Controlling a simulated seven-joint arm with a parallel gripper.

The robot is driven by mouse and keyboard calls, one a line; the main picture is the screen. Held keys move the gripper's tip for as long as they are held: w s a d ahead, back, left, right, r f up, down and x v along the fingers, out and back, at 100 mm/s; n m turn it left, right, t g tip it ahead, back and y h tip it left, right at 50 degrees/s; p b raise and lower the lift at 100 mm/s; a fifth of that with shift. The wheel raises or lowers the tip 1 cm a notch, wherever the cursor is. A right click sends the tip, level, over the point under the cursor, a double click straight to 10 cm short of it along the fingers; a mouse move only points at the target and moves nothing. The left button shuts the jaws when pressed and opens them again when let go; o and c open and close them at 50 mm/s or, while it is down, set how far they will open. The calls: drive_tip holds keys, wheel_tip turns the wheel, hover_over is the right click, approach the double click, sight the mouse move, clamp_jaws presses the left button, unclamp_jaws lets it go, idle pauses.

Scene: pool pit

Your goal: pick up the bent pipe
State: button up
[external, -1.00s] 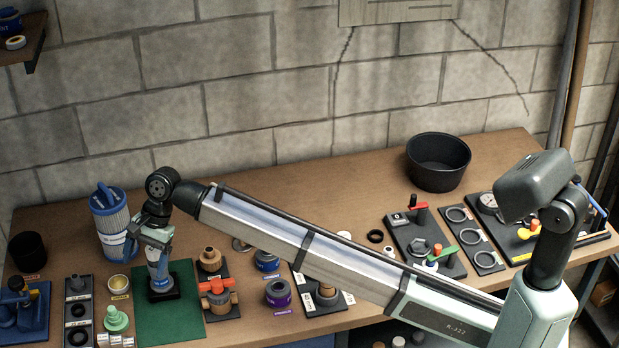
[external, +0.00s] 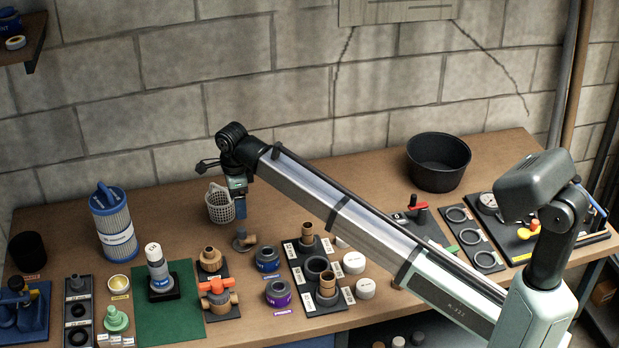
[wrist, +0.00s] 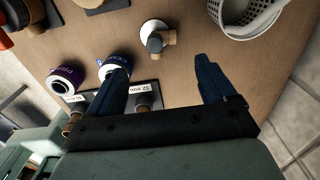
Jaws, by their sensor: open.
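The bent pipe (external: 250,239) is a small brown elbow on a round grey base, on the wooden bench in the external view. In the wrist view the bent pipe (wrist: 157,42) lies beyond the fingertips, between their lines. My gripper (external: 240,214) is above it in the external view, apart from it. In the wrist view my gripper (wrist: 162,64) has its two blue fingers spread with nothing between them.
A white basket (external: 220,205) stands close behind and left of the pipe.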

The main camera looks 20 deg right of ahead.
sight(241, 231)
wheel_tip(241, 231, down, 12)
drive_tip(key=shift+w+r, duration=0.1)
drive_tip(key=shift+w, duration=0.05)
idle(0.5)
drive_tip(key=c, duration=1.3)
